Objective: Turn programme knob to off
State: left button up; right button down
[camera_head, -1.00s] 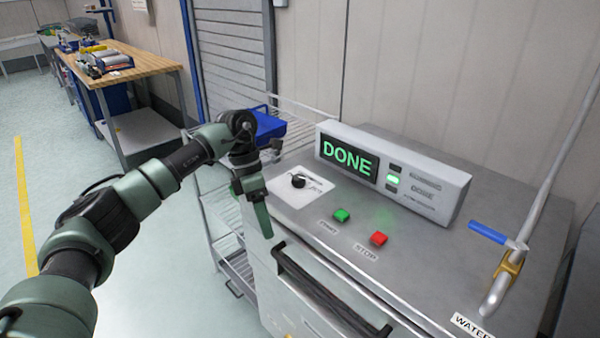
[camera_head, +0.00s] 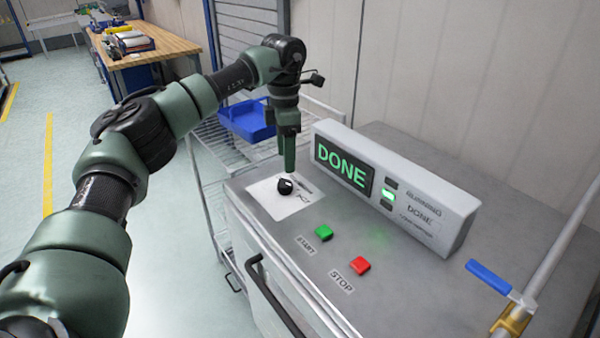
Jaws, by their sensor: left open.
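The programme knob (camera_head: 286,186) is a small black dial on a white printed label (camera_head: 294,204), on the left part of the steel machine top. A light mark shows on the knob, but its setting is too small to read. My left gripper (camera_head: 289,171) points down just above and behind the knob, its fingertips very close to it. My right gripper is out of view.
A display box (camera_head: 395,190) reading DONE stands behind, right of the gripper. A green START button (camera_head: 323,232) and red STOP button (camera_head: 360,265) lie in front. A blue-handled water valve (camera_head: 488,276) stands right. A wire rack holds a blue bin (camera_head: 246,120).

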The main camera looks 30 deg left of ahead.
aim_at(285, 183)
pick_arm(q)
jog(key=f, duration=0.5)
jog(key=f+p, duration=0.1)
jog(key=f, duration=0.1)
jog(key=shift+s+a+f, duration=0.2)
jog(key=shift+s+f, duration=0.05)
jog(key=shift+s, duration=0.05)
grip_shut()
